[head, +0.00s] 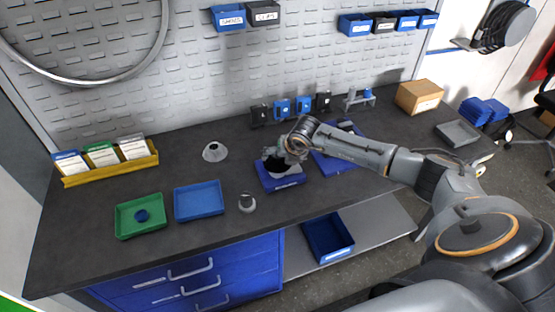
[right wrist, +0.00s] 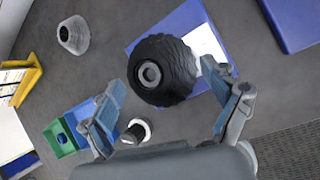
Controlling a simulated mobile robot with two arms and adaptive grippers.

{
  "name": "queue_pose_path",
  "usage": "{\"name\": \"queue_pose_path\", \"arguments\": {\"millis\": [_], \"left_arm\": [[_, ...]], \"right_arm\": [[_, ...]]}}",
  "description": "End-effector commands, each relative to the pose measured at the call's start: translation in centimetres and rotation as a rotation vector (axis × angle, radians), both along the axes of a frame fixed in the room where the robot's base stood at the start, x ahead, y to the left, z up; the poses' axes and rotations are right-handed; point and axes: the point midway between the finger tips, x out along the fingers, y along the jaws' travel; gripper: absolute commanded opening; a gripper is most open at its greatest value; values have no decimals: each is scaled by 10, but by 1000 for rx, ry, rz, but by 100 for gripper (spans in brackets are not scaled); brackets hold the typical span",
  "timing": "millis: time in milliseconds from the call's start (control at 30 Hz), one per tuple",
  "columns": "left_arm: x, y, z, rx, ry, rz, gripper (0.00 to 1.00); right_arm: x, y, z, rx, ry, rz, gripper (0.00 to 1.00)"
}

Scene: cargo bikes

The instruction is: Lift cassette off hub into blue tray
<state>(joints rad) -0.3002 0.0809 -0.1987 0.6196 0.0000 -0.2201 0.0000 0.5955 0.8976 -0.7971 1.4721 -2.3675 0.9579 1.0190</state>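A dark ribbed round part with a grey centre, which looks like the cassette on its hub (right wrist: 157,70), stands over a blue base (right wrist: 193,20). In the head view the blue base (head: 283,185) is partly hidden by my right gripper (head: 285,150), which is just above it. In the right wrist view my right gripper (right wrist: 168,105) is open, with its two fingers apart and the dark part beyond and between them; contact is not visible. An empty blue tray (head: 199,201) lies to the left on the bench. My left gripper is not in view.
A green tray (head: 130,229) holds a round blue piece. A small silver cylinder (head: 247,203) and a grey cone (head: 215,152) stand on the bench. A yellow rack (head: 110,172) is at left, and another blue base (head: 335,163) lies under my right arm.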

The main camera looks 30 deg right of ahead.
Motion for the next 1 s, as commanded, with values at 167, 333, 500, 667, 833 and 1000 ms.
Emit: {"name": "queue_pose_path", "arguments": {"millis": [167, 333, 500, 667, 833, 1000], "left_arm": [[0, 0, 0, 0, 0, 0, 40], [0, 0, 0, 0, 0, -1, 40], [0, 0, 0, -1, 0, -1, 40], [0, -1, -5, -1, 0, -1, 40], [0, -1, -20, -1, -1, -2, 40], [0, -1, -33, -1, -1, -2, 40]], "right_arm": [[0, 0, 0, 0, 0, 0, 41], [0, 0, 1, 0, -1, 0, 11], [0, 0, 1, 0, -1, 0, 11], [1, 0, 4, 0, -4, 0, 11], [1, 0, 19, 1, -7, 2, 11], [-2, 15, 46, 2, -8, 6, 11]]}}
